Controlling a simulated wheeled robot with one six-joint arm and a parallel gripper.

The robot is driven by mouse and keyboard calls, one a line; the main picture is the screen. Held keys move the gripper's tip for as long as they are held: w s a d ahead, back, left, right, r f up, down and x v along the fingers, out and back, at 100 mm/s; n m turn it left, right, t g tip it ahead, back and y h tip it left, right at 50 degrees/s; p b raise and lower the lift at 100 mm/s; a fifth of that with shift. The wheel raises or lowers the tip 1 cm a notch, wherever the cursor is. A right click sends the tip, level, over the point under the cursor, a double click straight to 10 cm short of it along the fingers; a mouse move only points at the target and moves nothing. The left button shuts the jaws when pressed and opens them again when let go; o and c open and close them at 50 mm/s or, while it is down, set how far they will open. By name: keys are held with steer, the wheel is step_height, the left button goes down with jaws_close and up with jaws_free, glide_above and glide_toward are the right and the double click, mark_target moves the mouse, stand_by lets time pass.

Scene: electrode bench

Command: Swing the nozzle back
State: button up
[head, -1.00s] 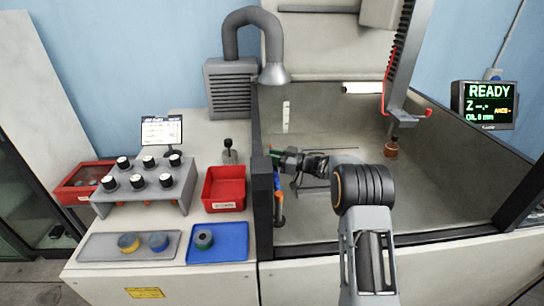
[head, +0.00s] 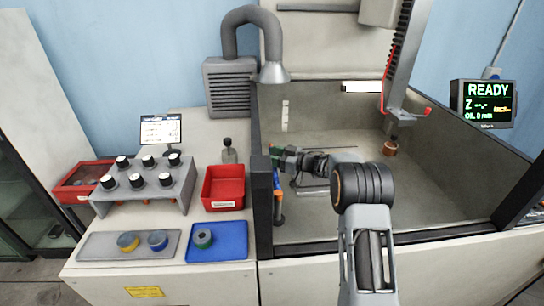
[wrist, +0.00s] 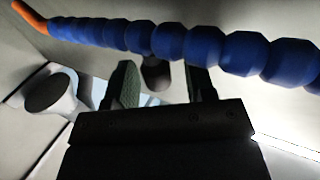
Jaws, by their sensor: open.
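The nozzle is a blue segmented hose (wrist: 165,40) with an orange tip (wrist: 30,16). In the wrist view it runs across the top, tip at the upper left. In the head view its blue part (head: 277,180) and orange end (head: 279,201) show just right of the dark post. My gripper (wrist: 160,80) is open, its two green-grey fingers apart just below the hose in the wrist view. I cannot tell whether they touch it. In the head view my gripper (head: 275,157) is beside the post, above the nozzle, partly hidden.
A dark post (head: 262,205) stands at the tank's left front corner. The tank floor (head: 330,225) is largely clear. A hanging electrode head (head: 391,148) is at the back right. A red bin (head: 224,201) and blue tray (head: 232,254) lie left of the post.

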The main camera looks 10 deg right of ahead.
steer(key=b+v, duration=0.1)
steer(key=v, duration=1.2)
steer(key=shift+d+b, duration=0.2)
steer(key=shift+b, duration=0.15)
steer(key=shift+s, duration=0.15)
step_height(320, 180, up, 8)
steer(key=w+m+t+h, duration=0.3)
steer(key=m+t+h, duration=0.1)
steer(key=t+h, duration=0.3)
steer(key=s+d+r+m+h, duration=0.2)
steer(key=s+d+m+h, duration=0.1)
steer(key=s+m+h, duration=0.5)
steer(key=s+a+f+g, duration=0.2)
steer(key=s+f+g, duration=0.1)
steer(key=s, duration=0.5)
steer(key=s+a+f+g+p, duration=0.1)
steer(key=s+a+f+g, duration=0.1)
steer(key=s, duration=0.7)
steer(key=s+a+f+g, duration=0.3)
steer(key=s+g, duration=0.3)
steer(key=s, duration=0.2)
steer(key=shift+s+f+m+g+h, duration=0.3)
steer(key=shift+s+f+m+h, duration=0.1)
steer(key=shift+f, duration=0.25)
